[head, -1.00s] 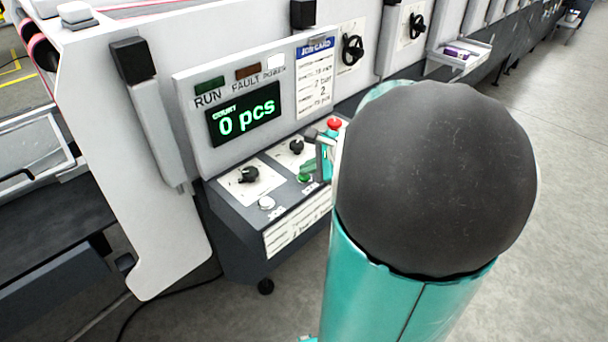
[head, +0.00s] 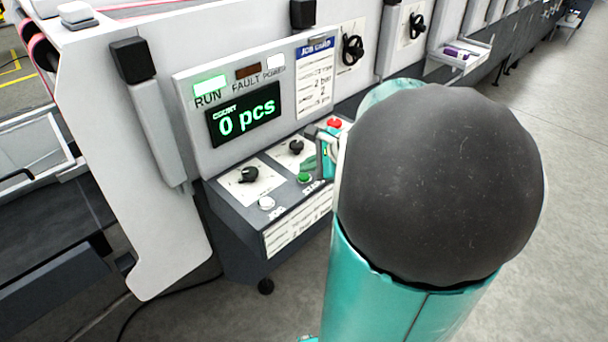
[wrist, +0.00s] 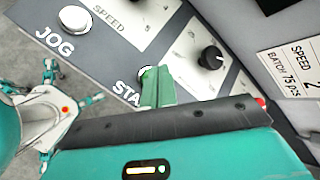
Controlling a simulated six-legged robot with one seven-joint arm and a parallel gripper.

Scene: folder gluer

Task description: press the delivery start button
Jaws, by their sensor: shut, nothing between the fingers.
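The green start button (head: 304,178) sits on the sloped front of the control box, beside a partly hidden label. In the wrist view its label reads "STA" (wrist: 128,93), and my fingers cover most of the button. My gripper (head: 321,158) is shut and empty, just above and to the right of the button in the head view; its green fingers also show in the wrist view (wrist: 158,88). The button's top is clear in the head view, so the fingers look apart from it. The RUN lamp (head: 209,86) glows green. The display (head: 244,120) reads "0 pcs".
A white JOG button (head: 266,203), black knobs (head: 248,175) and a red button (head: 334,124) are close by on the box. The FAULT lamp (head: 247,71) is dark. A job card (head: 315,78) hangs beside the display. Open floor (head: 565,200) lies to the right.

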